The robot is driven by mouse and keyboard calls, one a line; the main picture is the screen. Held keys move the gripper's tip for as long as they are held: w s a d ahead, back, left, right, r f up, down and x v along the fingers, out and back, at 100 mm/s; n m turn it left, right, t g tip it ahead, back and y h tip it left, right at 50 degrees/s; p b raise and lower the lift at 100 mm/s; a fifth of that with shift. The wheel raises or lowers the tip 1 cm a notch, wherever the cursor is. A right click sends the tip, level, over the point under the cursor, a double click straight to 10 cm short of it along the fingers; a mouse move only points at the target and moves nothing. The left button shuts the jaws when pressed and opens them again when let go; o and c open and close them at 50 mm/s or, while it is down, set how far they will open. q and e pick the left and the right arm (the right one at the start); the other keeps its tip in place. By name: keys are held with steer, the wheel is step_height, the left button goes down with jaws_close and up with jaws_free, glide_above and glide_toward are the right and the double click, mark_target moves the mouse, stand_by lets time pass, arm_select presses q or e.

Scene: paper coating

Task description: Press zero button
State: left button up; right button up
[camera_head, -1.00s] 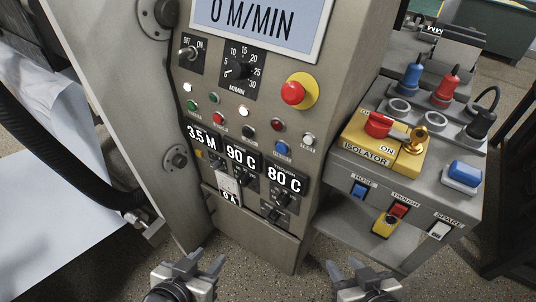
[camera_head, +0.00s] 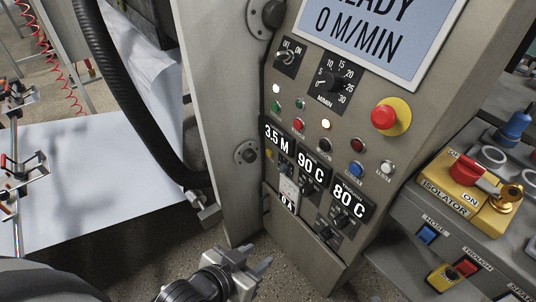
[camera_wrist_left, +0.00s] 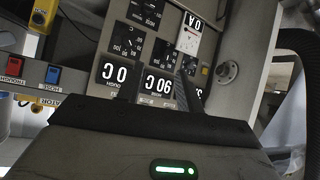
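The grey control panel (camera_head: 300,240) stands in the middle of the head view. It carries a row of small coloured buttons, with a green button (camera_head: 276,103), a red button (camera_head: 300,128), a blue button (camera_head: 356,171) and a white button (camera_head: 386,167). Their labels are too small to read, so I cannot tell which is zero. My left gripper (camera_head: 250,266) is open and empty, low in front of the panel and apart from it. In the left wrist view its two fingers (camera_wrist_left: 156,88) stand apart before the displays. My right gripper is not in view.
A screen (camera_head: 365,35) reads 0 M/MIN above a red emergency knob (camera_head: 384,117). An isolator box (camera_head: 462,186) with switches juts out at right. White paper (camera_head: 100,185) and a black hose (camera_head: 125,95) lie left. Speckled floor shows below.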

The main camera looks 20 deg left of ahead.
arm_select(q)
jaws_close()
stand_by(1.5)
